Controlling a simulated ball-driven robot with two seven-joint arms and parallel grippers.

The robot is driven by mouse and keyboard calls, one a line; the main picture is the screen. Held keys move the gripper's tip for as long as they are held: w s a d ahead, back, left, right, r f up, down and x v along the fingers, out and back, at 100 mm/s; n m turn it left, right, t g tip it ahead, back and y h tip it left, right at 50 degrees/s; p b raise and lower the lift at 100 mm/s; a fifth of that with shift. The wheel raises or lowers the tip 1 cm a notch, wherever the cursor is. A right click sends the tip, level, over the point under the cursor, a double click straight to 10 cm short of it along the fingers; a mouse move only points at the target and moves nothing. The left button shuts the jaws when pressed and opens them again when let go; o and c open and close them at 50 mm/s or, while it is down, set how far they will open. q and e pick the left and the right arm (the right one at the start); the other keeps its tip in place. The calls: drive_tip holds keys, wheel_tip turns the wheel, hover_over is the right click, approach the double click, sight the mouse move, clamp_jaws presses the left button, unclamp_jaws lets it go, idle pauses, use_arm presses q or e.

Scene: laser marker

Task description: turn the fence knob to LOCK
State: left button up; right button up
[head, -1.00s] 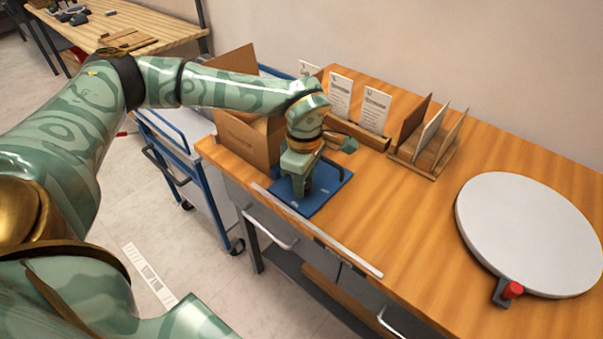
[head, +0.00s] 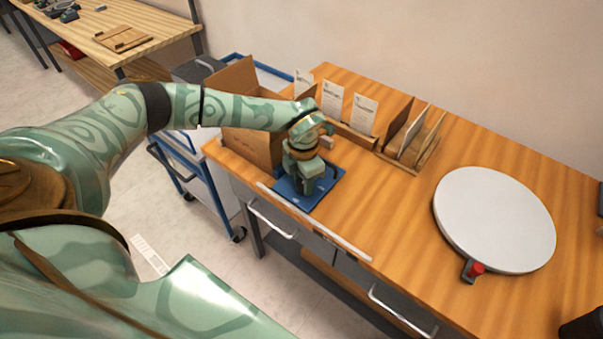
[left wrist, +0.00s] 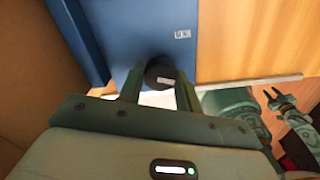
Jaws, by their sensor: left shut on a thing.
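The fence knob (left wrist: 157,77) is a dark round knob over the blue fixture plate in the left wrist view. My left gripper (left wrist: 160,90) has one finger on each side of it and is shut on it. In the head view, my left gripper (head: 304,186) points down over the blue fixture (head: 324,188) at the table's left front and hides the knob. A small white label (left wrist: 183,34) is on the plate; its text is too small to read. My right gripper (left wrist: 274,97) shows small at the right of the left wrist view, its fingers apart.
A cardboard box (head: 250,145) stands close behind and left of the fixture. White cards (head: 362,114) and a wooden rack (head: 412,150) stand at the back. A round white disc (head: 495,220) with a red-knobbed clamp (head: 474,270) lies right. The middle of the wooden table (head: 380,205) is clear.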

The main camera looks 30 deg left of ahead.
use_arm(q)
drive_tip(key=n+p, duration=0.4)
drive_tip(key=n, duration=0.1)
drive_tip(key=shift+r, duration=0.2)
drive_tip(key=shift+f+n+p, duration=0.1)
drive_tip(key=shift+n+p, duration=1.5)
drive_tip(key=shift+n, duration=0.9)
drive_tip(key=o, duration=1)
drive_tip(key=shift+f, duration=0.1)
drive_tip(key=shift+c, duration=0.2)
wheel_tip(320, 180, up, 16)
drive_tip(key=p, duration=0.2)
drive_tip(key=shift+r, duration=0.2)
